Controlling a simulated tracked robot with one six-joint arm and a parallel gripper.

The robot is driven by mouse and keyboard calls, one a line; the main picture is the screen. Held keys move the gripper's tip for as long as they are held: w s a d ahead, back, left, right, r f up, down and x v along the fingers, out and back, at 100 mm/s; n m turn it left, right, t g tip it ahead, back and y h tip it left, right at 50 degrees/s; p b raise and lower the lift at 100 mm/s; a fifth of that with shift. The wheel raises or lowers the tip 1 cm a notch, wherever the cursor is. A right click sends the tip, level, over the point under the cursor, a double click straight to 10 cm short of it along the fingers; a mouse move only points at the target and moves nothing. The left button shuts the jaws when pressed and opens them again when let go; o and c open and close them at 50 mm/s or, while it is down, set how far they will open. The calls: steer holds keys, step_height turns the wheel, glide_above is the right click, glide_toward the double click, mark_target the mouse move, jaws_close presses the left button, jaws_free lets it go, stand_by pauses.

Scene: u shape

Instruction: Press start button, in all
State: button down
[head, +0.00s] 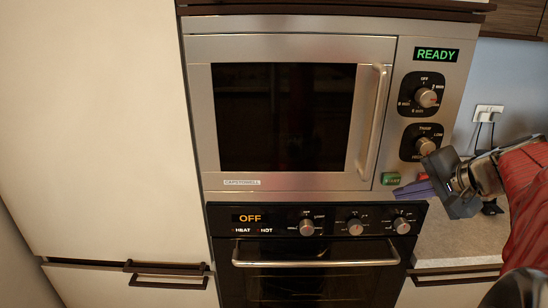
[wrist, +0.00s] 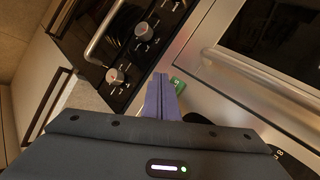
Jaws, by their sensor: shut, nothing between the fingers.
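The green start button (head: 391,178) is at the lower right of the silver microwave's (head: 300,182) front, under the two knobs. The microwave door is closed and its display (head: 436,55) reads READY. My gripper (head: 402,190) is shut and empty, with its purple fingers just below and right of the button in the head view. In the wrist view the shut fingertips (wrist: 162,78) are close beside the green button (wrist: 178,85), which lies just to their right. I cannot tell whether they touch it.
A black oven (head: 310,230) with a row of knobs and an OFF display sits below the microwave. Its handle (head: 315,262) sticks out. A counter (head: 455,245) lies to the right, with a wall socket (head: 488,112) above it.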

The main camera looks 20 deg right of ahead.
steer(key=shift+w+d, duration=0.25)
steer(key=shift+w, duration=0.6)
